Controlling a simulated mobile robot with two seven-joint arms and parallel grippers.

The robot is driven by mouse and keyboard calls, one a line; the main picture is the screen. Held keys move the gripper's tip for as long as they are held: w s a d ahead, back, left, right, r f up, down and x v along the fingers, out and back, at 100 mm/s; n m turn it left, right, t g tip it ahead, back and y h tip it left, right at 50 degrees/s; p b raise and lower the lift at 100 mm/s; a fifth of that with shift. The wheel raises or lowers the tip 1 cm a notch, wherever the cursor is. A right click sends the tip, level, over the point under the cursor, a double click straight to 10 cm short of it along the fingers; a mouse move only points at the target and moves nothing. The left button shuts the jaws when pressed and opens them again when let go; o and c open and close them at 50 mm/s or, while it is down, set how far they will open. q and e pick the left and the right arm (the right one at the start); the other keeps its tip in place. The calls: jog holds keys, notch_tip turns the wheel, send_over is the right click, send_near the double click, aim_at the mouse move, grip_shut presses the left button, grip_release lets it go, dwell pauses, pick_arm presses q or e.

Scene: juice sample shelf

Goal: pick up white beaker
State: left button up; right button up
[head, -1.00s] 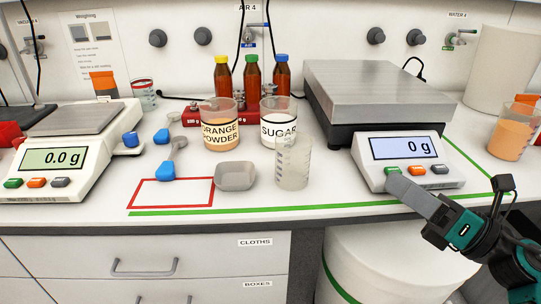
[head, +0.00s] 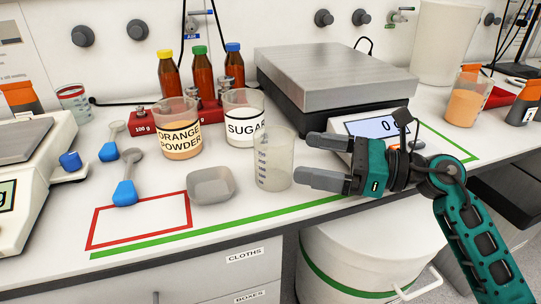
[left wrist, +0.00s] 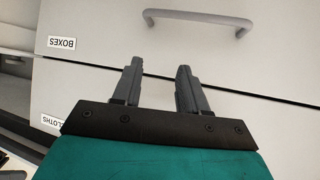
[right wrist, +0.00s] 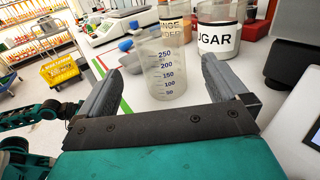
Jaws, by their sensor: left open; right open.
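The white beaker (head: 273,163) is translucent with graduation marks. It stands upright and looks empty, in front of the sugar beaker (head: 244,128). My right gripper (head: 302,163) is open just to the right of it, fingers pointing at it. In the right wrist view the white beaker (right wrist: 161,72) stands ahead, between the lines of the two open fingers (right wrist: 158,85); contact is not visible. My left gripper (left wrist: 160,75) is open and empty in front of the drawer fronts, and is outside the head view.
The orange powder beaker (head: 181,140) and a grey weighing dish (head: 211,185) stand left of the white beaker. A large scale (head: 335,85) is behind my right gripper. Blue-handled scoops (head: 125,190) lie near the red-outlined area (head: 95,222). Bottles (head: 203,72) stand behind.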

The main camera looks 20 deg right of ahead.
aim_at(263, 150)
jog(key=x, duration=0.9)
jog(key=shift+w+a+f+p, duration=0.15)
jog(key=shift+w+a+p, duration=0.15)
jog(key=shift+p, duration=0.1)
jog(key=shift+s, duration=0.1)
jog(key=c, duration=1.1)
